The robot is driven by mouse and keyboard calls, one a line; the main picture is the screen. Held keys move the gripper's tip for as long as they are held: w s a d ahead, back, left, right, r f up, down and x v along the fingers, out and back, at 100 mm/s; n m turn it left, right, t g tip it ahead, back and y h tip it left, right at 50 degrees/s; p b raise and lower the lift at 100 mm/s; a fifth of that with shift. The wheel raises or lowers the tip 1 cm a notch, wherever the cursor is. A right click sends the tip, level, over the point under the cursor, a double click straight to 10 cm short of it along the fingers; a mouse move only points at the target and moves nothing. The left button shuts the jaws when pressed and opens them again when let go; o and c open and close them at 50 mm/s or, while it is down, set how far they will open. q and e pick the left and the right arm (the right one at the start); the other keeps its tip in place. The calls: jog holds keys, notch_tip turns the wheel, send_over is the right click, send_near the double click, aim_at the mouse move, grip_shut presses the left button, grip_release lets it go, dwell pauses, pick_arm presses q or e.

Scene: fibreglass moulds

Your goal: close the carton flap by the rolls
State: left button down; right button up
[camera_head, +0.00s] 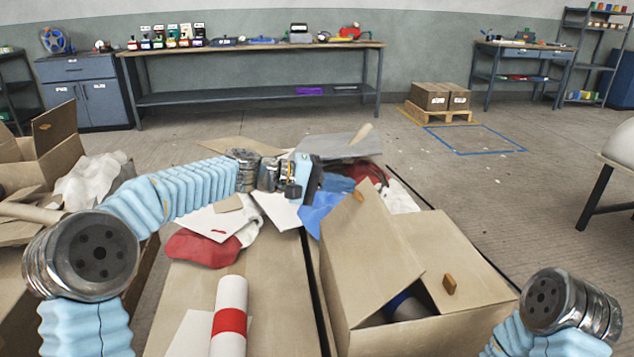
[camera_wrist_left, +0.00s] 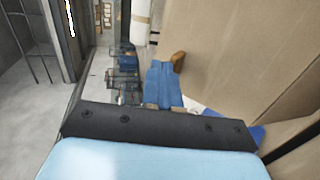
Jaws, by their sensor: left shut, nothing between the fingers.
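The open-topped carton (camera_head: 375,318) stands at the front right. Its left flap (camera_head: 370,245) is tilted up, with a small wooden tab (camera_head: 358,196) near its upper corner. Its right flap (camera_head: 460,262) lies lower across the top and bears another wooden tab (camera_head: 449,284). A dark blue roll (camera_head: 407,307) shows in the gap between them. My left gripper (camera_head: 345,184) is shut and empty, just beyond the raised flap. In the left wrist view its blue fingers (camera_wrist_left: 165,72) end close to a wooden tab (camera_wrist_left: 178,57); contact is unclear. My right gripper is out of view.
A white roll with a red band (camera_head: 230,318) lies on the brown surface left of the carton. Red, white and blue cloths (camera_head: 205,248) and loose cardboard lie around my left arm. Another open carton (camera_head: 55,150) is at the left.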

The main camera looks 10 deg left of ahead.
aim_at(362, 196)
pick_arm(q)
jog(key=d+f, duration=0.1)
jog(key=d, duration=0.1)
jog(key=w+d+f+b, duration=0.1)
jog(key=d, duration=0.1)
jog(key=d+f, duration=0.1)
jog(key=shift+w+d+f, duration=0.35)
jog(key=shift+d+f, duration=0.05)
jog(key=shift+w+d+f+y, duration=0.1)
jog(key=shift+d+f+y, duration=0.4)
jog(key=shift+d, duration=0.05)
jog(key=shift+d+f+y, duration=0.1)
jog(key=shift+f+y, duration=0.2)
jog(key=shift+w+d+f, duration=0.15)
jog(key=shift+d+f, duration=0.1)
jog(key=shift+f, duration=0.4)
